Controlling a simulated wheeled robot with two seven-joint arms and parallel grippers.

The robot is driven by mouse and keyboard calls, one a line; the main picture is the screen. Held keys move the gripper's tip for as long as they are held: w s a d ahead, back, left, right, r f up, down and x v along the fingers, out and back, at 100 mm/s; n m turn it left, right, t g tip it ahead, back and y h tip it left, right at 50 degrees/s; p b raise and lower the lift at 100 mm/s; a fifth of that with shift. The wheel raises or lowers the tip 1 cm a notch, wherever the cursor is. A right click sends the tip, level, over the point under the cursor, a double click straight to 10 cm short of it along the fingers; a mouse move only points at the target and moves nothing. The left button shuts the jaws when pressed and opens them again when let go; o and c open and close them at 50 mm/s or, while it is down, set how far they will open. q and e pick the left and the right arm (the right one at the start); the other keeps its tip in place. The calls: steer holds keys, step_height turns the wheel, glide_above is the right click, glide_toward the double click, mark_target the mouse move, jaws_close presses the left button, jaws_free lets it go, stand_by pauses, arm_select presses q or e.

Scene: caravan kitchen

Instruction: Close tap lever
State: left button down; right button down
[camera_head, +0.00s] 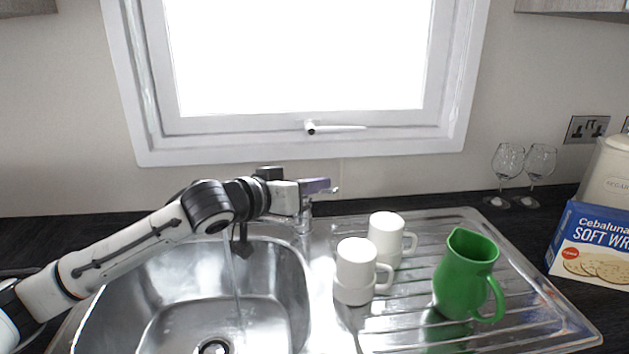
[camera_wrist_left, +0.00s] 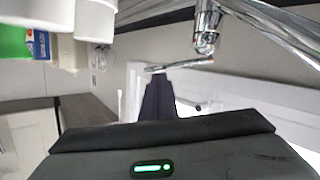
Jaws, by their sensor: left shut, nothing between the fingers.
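The chrome tap (camera_head: 304,218) stands behind the sink, mostly hidden by my left arm. A stream of water (camera_head: 232,275) falls into the sink bowl. My left gripper (camera_head: 318,186) is at the top of the tap, shut and empty. In the left wrist view the tap body (camera_wrist_left: 207,28) hangs from the top. Its thin lever (camera_wrist_left: 180,67) extends left, just beyond the dark fingertips (camera_wrist_left: 159,82). I cannot tell whether they touch. My right gripper is out of view.
The steel sink (camera_head: 285,290) has a drainer on its right with white mugs (camera_head: 357,262) and a green jug (camera_head: 465,272). Two wine glasses (camera_head: 507,160) and a cracker box (camera_head: 595,243) stand further right. A window (camera_head: 300,140) is behind the tap.

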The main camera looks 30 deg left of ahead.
arm_select(q)
steer(key=shift+s+d+f+m+y, duration=0.1)
steer(key=shift+d+f+m+y, duration=0.2)
steer(key=shift+d+f+m, duration=0.35)
steer(key=shift+a+f, duration=0.1)
steer(key=shift+a, duration=0.05)
step_height(320, 180, up, 5)
steer(key=p, duration=0.6)
steer(key=b+v, duration=0.3)
steer(key=v, duration=0.6)
steer(key=shift+s+a+f+b, duration=0.25)
steer(key=shift+s+b, duration=0.05)
steer(key=shift+s, duration=0.1)
